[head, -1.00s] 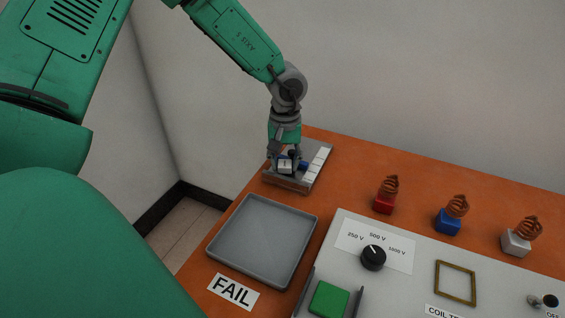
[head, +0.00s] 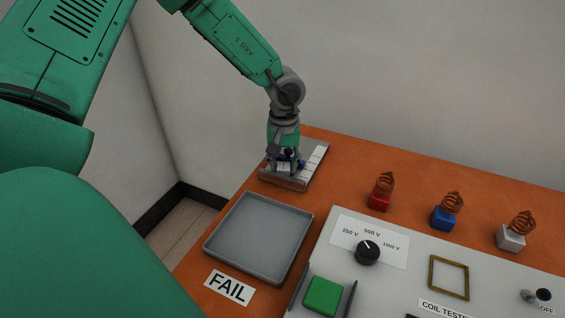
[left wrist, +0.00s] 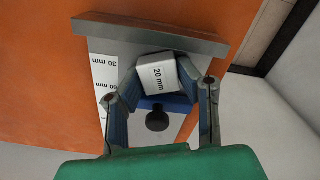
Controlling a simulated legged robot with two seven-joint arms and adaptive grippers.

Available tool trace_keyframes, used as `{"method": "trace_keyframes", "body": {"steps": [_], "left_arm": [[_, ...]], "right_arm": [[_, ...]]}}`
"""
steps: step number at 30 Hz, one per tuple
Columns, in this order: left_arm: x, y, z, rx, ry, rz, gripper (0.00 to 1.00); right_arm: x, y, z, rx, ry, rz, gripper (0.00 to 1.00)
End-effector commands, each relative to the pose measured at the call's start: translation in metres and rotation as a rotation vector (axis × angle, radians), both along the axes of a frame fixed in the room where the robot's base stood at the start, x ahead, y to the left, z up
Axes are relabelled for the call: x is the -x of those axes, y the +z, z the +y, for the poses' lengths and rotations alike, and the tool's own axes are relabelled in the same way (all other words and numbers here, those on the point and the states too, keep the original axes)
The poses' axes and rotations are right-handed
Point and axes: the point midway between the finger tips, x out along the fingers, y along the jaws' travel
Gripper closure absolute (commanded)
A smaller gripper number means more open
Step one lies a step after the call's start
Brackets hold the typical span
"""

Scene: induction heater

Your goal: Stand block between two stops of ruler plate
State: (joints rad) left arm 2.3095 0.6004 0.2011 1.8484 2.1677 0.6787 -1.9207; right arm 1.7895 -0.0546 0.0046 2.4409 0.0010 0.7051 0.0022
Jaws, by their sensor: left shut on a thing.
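The block (left wrist: 158,77) is light grey with a "20 mm" label. My left gripper (left wrist: 160,84) is shut on it, with blue-lined fingers at both sides. The block looks slightly turned relative to the ruler plate (left wrist: 106,45), which has a white scale along one side. One stop is a grey bar (left wrist: 150,32) across the plate's end. The other is a blue stop (left wrist: 170,104) with a black knob, partly hidden by the fingers. In the head view my left gripper (head: 284,166) is over the ruler plate (head: 318,156). Whether the block touches the plate I cannot tell.
A grey tray (head: 215,246) with a FAIL label (head: 229,287) is in front of the plate. Red (head: 380,200), blue (head: 445,217) and grey (head: 511,238) coil blocks stand right. The tester panel (head: 400,280) fills the front right. Bare orange table lies between.

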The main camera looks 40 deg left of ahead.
Motion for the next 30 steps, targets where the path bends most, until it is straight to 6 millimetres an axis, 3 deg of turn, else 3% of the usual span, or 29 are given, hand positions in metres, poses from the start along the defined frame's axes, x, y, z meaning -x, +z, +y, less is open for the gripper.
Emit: {"method": "trace_keyframes", "body": {"steps": [2,3,4,17,30], "left_arm": [[0.000,-0.003,0.002,0.003,0.001,0.000,1.00],[0.000,-0.003,0.003,0.004,0.001,0.000,0.57],[0.000,-0.003,0.003,0.004,0.002,0.000,0.47],[-0.001,0.006,0.002,0.004,0.003,-0.002,0.47],[-0.001,0.091,0.005,0.009,0.003,-0.005,0.47]], "right_arm": [[0.000,0.000,0.000,0.000,0.000,0.000,1.00],[0.000,0.000,0.000,0.000,0.000,0.000,1.00],[0.000,0.000,0.000,0.000,0.000,0.000,1.00],[0.002,0.000,-0.001,-0.001,0.000,-0.002,1.00],[0.002,0.000,0.000,0.000,0.000,-0.002,1.00]]}}
